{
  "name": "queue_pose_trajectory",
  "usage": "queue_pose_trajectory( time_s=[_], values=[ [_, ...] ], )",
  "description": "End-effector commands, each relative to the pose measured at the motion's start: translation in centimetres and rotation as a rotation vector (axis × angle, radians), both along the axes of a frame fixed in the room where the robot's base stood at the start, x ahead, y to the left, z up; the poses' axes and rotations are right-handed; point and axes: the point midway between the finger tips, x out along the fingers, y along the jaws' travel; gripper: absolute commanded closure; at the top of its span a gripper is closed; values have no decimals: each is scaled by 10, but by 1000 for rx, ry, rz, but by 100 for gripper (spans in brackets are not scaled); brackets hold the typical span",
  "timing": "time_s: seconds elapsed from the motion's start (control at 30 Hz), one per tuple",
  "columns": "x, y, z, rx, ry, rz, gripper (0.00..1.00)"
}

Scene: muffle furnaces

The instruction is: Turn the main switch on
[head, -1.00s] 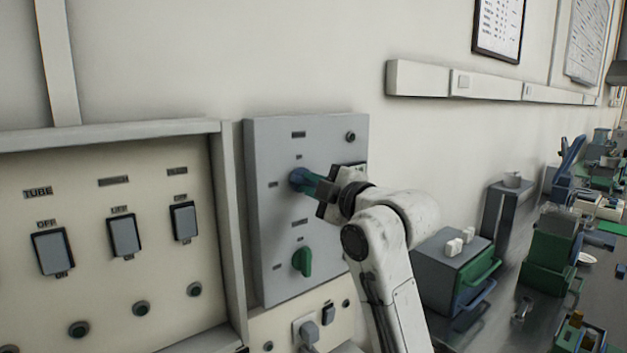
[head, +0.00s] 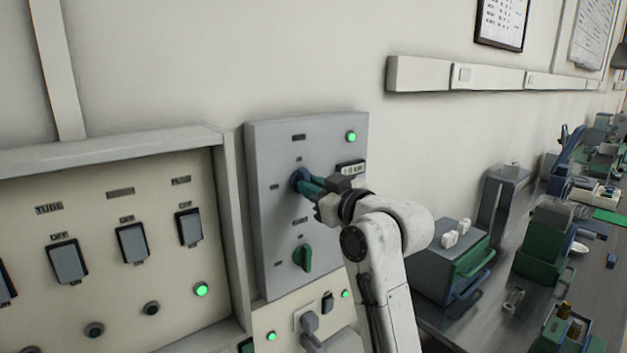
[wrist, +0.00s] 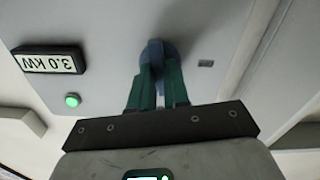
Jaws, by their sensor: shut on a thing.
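The main switch is a blue rotary knob (head: 299,180) on the upper part of a grey wall panel (head: 268,135). My gripper (head: 312,186) reaches it from the right, and its green fingers are shut on the knob. In the wrist view the blue knob (wrist: 156,52) sits between the two green fingers (wrist: 157,80); they hide part of it. A green lamp (head: 351,136) at the panel's top right is lit. It also shows lit in the wrist view (wrist: 72,100), beside a display reading 3.0 kW (wrist: 48,60).
A green knob (head: 303,258) sits lower on the same panel. At left, a framed board (head: 90,190) carries several rocker switches and a lit green lamp (head: 202,290). A socket strip (head: 420,75) runs along the wall. A bench (head: 480,320) with equipment stands at right.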

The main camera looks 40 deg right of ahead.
Motion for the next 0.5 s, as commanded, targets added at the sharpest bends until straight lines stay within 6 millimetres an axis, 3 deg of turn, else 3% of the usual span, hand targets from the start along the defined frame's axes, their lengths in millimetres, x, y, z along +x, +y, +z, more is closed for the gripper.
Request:
queue_pose_trajectory(
  time_s=[0.5],
  values=[
    [0, 0, -3, 238, 7, -1, 100]
  ],
)
